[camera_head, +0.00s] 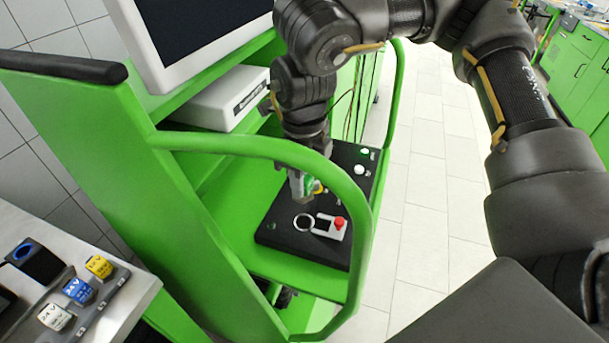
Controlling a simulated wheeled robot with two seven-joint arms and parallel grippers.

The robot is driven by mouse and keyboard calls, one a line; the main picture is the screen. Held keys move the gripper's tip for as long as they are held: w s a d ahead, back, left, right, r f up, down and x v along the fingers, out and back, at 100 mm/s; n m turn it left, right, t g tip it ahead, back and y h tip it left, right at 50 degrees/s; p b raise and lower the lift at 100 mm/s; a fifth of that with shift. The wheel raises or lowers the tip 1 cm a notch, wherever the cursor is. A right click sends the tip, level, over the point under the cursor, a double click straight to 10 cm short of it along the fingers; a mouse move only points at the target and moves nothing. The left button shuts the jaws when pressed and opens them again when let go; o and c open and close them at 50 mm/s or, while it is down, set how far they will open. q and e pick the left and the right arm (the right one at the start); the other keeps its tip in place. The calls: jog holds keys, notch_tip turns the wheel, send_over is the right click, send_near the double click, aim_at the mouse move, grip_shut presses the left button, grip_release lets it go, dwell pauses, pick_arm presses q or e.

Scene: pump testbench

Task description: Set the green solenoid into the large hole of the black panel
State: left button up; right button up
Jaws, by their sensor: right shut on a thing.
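The black panel (282,239) lies on the green shelf of the test bench, in the middle of the view. My right gripper (301,194) points down above the panel, just behind and above the ring. It is shut on the green solenoid (308,184), which is partly hidden by the fingers. I cannot tell whether the solenoid touches the panel. My left gripper is not in view.
A green curved rail (255,146) runs in front of the panel. A red button (339,222) on a light plate sits right of the ring. Yellow (99,266), blue (78,290) and white (54,316) solenoids stand on the left table. A monitor (195,40) overhangs the bench.

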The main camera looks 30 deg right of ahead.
aim_at(305, 201)
notch_tip(305, 201, down, 5)
jog(key=b, duration=0.4)
jog(key=shift+r, duration=0.1)
jog(key=shift+f+b, duration=0.45)
jog(key=shift+f, duration=0.45)
jog(key=shift+s+d+p, duration=0.1)
jog(key=shift+p, duration=0.25)
dwell(0.3)
jog(key=shift+f+b, duration=0.7)
jog(key=shift+f, duration=0.4)
dwell(0.5)
jog(key=o, duration=1.3)
